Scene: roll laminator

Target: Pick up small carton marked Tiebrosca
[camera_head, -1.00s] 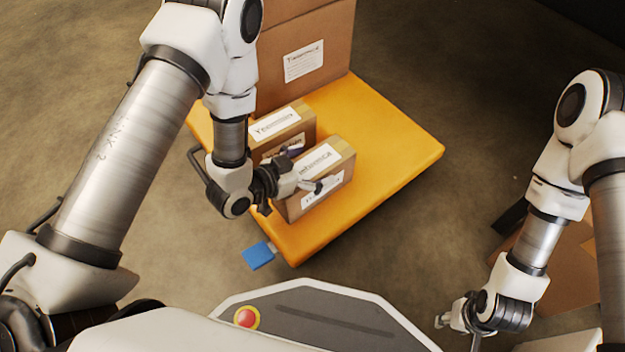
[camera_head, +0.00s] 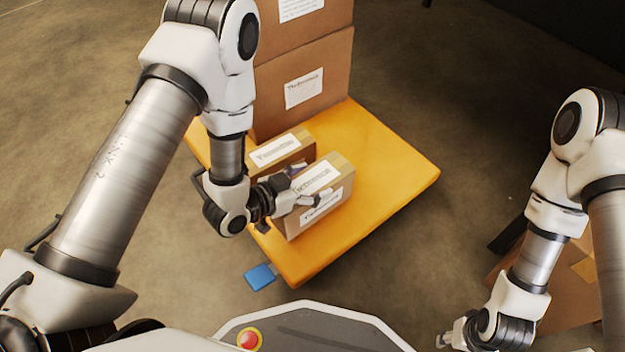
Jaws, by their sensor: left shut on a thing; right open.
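A small brown carton (camera_head: 340,192) with white labels on its top and front stands at the front of the yellow platform. The label print is too blurred to read surely. My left gripper (camera_head: 303,196) is shut on this carton at its left side, with a finger across the front face. I cannot tell whether its bottom is clear of the platform. A second small carton (camera_head: 300,152) with a white label sits just behind it, partly hidden by my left arm and the held carton. My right gripper (camera_head: 446,340) is open at the bottom right, far from the cartons, partly cut off by the frame.
The yellow platform (camera_head: 385,180) is bare on its right side. Large stacked cartons (camera_head: 325,65) stand at its back. A blue piece (camera_head: 260,277) sticks out at its front left. Another brown carton (camera_head: 505,285) lies at the lower right, partly behind my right arm.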

